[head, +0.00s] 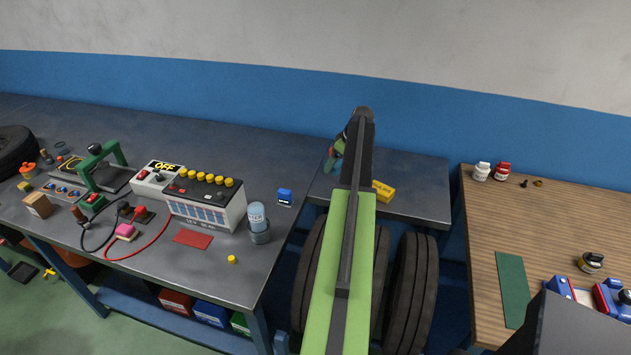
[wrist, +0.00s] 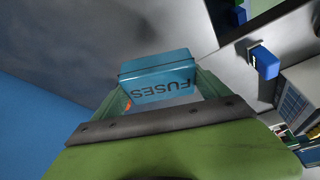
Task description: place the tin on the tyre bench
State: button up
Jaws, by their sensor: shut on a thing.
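The teal tin marked FUSES (wrist: 158,75) is between the green fingers of my gripper (wrist: 160,92), which is shut on it. In the head view, my gripper (head: 340,148) is mostly hidden behind my arm, and a bit of the tin (head: 330,161) shows at its left. It is over the back left of the small grey bench (head: 425,195), which has tyres (head: 412,290) beneath it. I cannot tell whether the tin touches the bench top.
A yellow box (head: 383,191) lies on the small bench; its right part is clear. A wooden table (head: 560,220) stands at right.

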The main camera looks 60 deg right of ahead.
aim_at(335, 167)
jog(key=w+a+f+b, duration=0.1)
jog(key=a, duration=0.1)
jog(key=w+a+f, duration=0.2)
jog(key=shift+b, duration=0.4)
notch_tip(335, 167, down, 4)
jog(key=b, duration=0.4)
jog(key=shift+d+f, duration=0.1)
jog(key=shift+f, duration=0.1)
jog(key=o, duration=1.3)
jog(key=shift+r, duration=0.1)
jog(key=shift+r+p, duration=0.35)
jog(key=shift+r, duration=0.1)
jog(key=p+v, duration=1)
jog(key=v, duration=0.1)
jog(key=shift+s+r+p, duration=0.1)
jog(key=shift+r+p, duration=0.25)
jog(key=shift+p, duration=0.05)
jog(key=shift+f, duration=0.15)
